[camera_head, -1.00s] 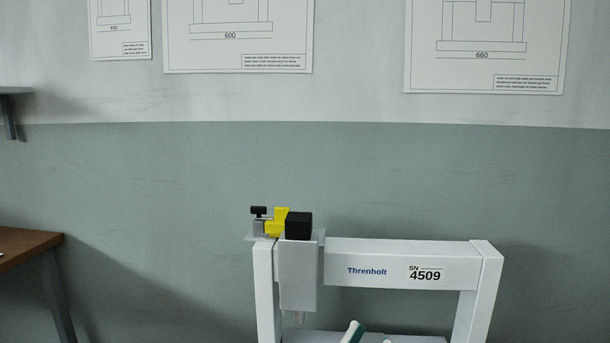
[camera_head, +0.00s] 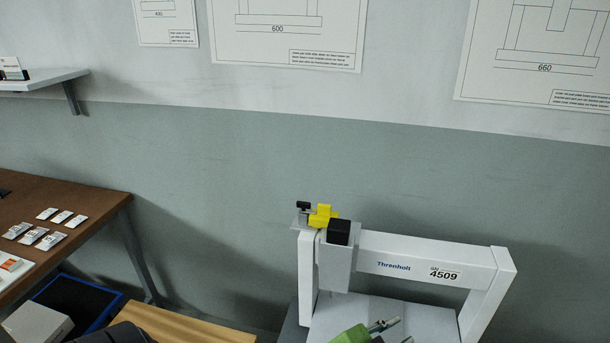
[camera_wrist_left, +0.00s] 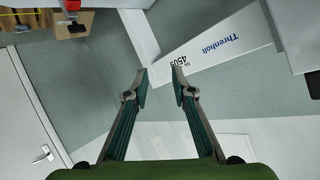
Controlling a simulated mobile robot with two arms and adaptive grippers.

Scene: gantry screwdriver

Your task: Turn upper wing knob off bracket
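A white gantry frame (camera_head: 425,262) labelled Threnholt 4509 stands at the lower right in the head view. At its upper left corner are a yellow bracket (camera_head: 321,216) and a small dark knob (camera_head: 303,205); its wings are too small to make out. A black block (camera_head: 339,232) tops the grey carriage beside them. My left gripper (camera_head: 393,333) is in front of the gantry, low in the picture, apart from the knob. In the left wrist view my left gripper (camera_wrist_left: 160,76) is open and empty, with the gantry's labelled beam (camera_wrist_left: 215,45) beyond its tips. My right gripper is not in view.
A brown table (camera_head: 85,205) with several small packets stands at the left. A blue-edged bin (camera_head: 108,305) and a wooden surface (camera_head: 190,328) lie low at the left. A white shelf (camera_head: 45,80) hangs on the wall. Space above the gantry is clear.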

